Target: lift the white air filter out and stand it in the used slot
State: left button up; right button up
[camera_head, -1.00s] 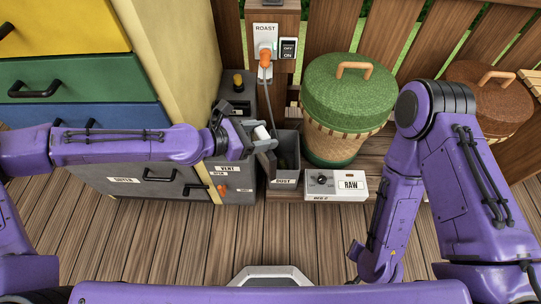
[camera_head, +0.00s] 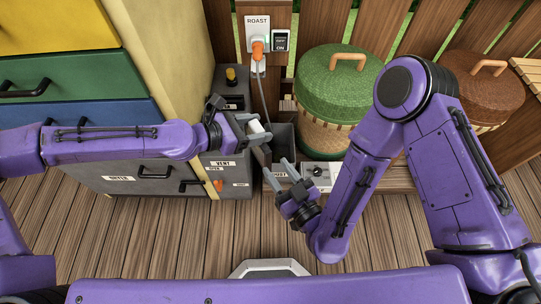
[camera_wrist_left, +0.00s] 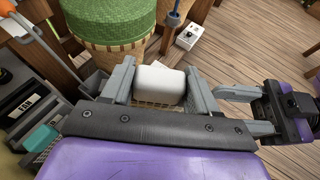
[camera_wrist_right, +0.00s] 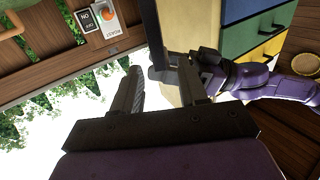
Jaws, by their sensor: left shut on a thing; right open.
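My left gripper (camera_head: 259,130) is shut on a white block with rounded edges (camera_wrist_left: 158,84), which I take for the air filter; a tan, mesh-like strip shows at its near edge. It is held in the air by the grey vent unit (camera_head: 228,177) and the open-topped dust bin (camera_head: 283,139). My right gripper (camera_head: 278,167) is open and empty, low and to the right of the left one. It also shows at the right of the left wrist view (camera_wrist_left: 247,106). I cannot make out the used slot.
A white box with a knob (camera_head: 319,173) is partly hidden behind my right arm. A green lidded basket (camera_head: 338,88) and a brown one (camera_head: 480,90) stand along the fence. The plank floor in front is clear.

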jog(key=x, duration=0.9)
jog(key=shift+w+a, duration=0.15)
jog(key=shift+w, duration=0.2)
grip_shut()
pick_arm(q)
jog(key=o, duration=1.4)
jog(key=shift+c, duration=0.2)
